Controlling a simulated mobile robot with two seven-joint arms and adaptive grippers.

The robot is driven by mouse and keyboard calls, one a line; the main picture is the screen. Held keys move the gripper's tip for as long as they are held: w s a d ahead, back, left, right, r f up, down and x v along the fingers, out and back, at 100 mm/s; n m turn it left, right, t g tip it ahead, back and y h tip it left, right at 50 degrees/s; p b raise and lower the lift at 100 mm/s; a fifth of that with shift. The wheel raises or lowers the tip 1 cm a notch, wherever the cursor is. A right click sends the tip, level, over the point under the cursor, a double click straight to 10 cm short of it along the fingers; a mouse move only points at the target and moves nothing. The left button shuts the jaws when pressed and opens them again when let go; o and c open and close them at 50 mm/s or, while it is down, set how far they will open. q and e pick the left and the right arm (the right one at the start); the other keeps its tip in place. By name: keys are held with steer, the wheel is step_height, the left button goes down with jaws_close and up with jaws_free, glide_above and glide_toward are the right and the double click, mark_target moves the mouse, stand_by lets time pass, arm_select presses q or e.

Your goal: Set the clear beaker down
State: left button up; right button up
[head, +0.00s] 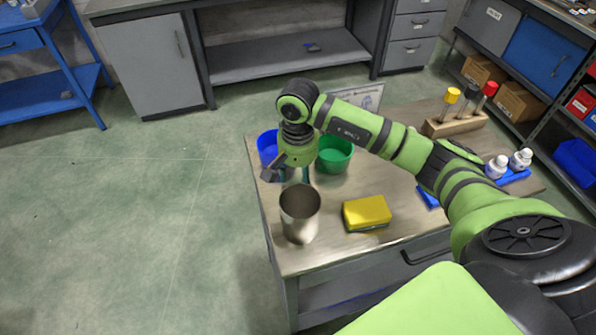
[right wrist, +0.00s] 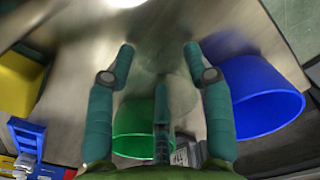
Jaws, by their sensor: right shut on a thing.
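My right gripper (head: 295,174) points down over the left part of the table, just behind a steel cup (head: 299,222). In the right wrist view its fingers (right wrist: 160,68) are closed in around the clear beaker (right wrist: 152,72), which shows only as a faint, see-through shape between them. In the head view the beaker can hardly be told apart from the fingers and the steel cup. I cannot tell whether its base touches the table (head: 385,262). My left gripper is not in view.
A blue bowl (head: 267,150) and a green bowl (head: 335,155) stand close behind the gripper. A yellow sponge (head: 367,212) lies right of the cup. A wooden rack (head: 455,124) and white bottles (head: 497,167) stand farther right. Bare tabletop lies between the sponge and the green bowl.

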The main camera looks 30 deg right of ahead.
steer(key=shift+f, duration=0.15)
steer(key=o, duration=1)
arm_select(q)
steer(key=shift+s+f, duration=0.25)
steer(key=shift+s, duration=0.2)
arm_select(e)
steer(key=shift+o, duration=0.2)
